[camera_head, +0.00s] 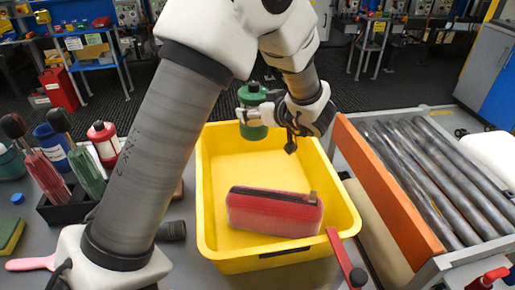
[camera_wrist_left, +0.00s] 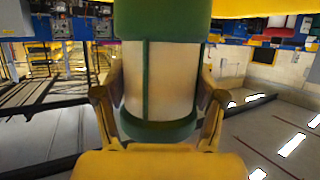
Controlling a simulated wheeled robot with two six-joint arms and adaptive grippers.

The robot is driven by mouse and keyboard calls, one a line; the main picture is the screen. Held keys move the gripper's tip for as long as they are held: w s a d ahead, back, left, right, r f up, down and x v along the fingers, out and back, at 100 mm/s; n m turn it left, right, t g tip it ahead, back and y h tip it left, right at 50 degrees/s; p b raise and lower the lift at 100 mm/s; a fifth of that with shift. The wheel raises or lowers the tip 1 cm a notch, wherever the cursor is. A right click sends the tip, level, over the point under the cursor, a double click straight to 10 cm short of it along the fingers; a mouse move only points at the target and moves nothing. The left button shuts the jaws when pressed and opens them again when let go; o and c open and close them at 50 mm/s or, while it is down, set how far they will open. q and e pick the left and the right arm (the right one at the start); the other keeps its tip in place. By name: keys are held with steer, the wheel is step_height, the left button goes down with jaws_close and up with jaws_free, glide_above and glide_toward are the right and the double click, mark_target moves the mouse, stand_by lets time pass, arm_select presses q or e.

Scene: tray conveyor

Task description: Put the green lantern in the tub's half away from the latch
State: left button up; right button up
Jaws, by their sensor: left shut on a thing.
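The green lantern (camera_head: 252,97) is upright in the jaws of my left gripper (camera_head: 262,116), above the far end of the yellow tub (camera_head: 208,200). In the left wrist view the lantern (camera_wrist_left: 172,130) has a green top and base with a pale middle, and the fingers of my left gripper (camera_wrist_left: 160,110) stand on both sides of it. A red zip case (camera_head: 275,212) lies in the tub's near half. The far half's floor looks bare. A red lever-like piece (camera_head: 340,252) sits at the tub's near right corner; I cannot tell if it is the latch. My right gripper is not in view.
A roller conveyor (camera_head: 425,170) with an orange side rail (camera_head: 390,190) runs right of the tub. To the left stand a dark caddy with red and green tools (camera_head: 88,178), a blue container (camera_head: 52,145) and a red-capped bottle (camera_head: 104,143). A dark cylinder (camera_head: 172,231) lies beside the tub.

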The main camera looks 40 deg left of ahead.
arm_select(q)
step_height(320, 180, down, 10)
steer(key=shift+f, duration=0.1)
steer(key=shift+w+f, duration=0.1)
steer(key=shift+f, duration=0.1)
steer(key=shift+f, duration=0.1)
steer(key=o, duration=1.4)
steer(key=p+v, duration=0.9)
steer(key=v, duration=0.3)
steer(key=shift+p, duration=0.35)
